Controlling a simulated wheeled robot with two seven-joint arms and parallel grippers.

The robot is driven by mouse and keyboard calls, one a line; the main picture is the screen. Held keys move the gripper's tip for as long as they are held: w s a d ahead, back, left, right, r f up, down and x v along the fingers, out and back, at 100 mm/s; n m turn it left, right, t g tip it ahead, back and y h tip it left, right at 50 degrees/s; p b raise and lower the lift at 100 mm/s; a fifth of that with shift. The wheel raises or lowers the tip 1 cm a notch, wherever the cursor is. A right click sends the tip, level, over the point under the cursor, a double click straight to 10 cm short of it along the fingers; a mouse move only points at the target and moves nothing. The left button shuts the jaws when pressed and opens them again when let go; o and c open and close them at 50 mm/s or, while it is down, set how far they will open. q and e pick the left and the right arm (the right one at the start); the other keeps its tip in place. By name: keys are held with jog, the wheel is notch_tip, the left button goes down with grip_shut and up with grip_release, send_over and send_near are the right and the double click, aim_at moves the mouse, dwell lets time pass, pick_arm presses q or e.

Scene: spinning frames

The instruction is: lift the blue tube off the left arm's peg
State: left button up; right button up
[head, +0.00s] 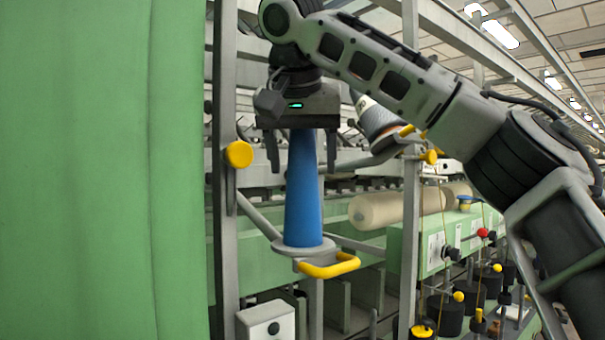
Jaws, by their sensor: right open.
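The blue tube (303,200) stands upright, wide end down, on a round light-grey disc (303,246) at the end of the left arm's peg. A yellow handle (329,266) sticks out in front of the disc. My right gripper (302,160) is above the tube, pointing down, with its fingers apart on either side of the tube's upper part. The fingers look clear of the tube. The tube's top is hidden by the gripper body. My left gripper is not in view.
A grey upright post with a yellow knob (239,154) stands close left of the tube. A large green panel (100,170) fills the left. A second post is at right, with a cone-shaped bobbin (374,117) beside it. A beige roll (392,208) lies behind.

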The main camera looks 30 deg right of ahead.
jog(key=c, duration=1)
jog(key=shift+c, duration=0.2)
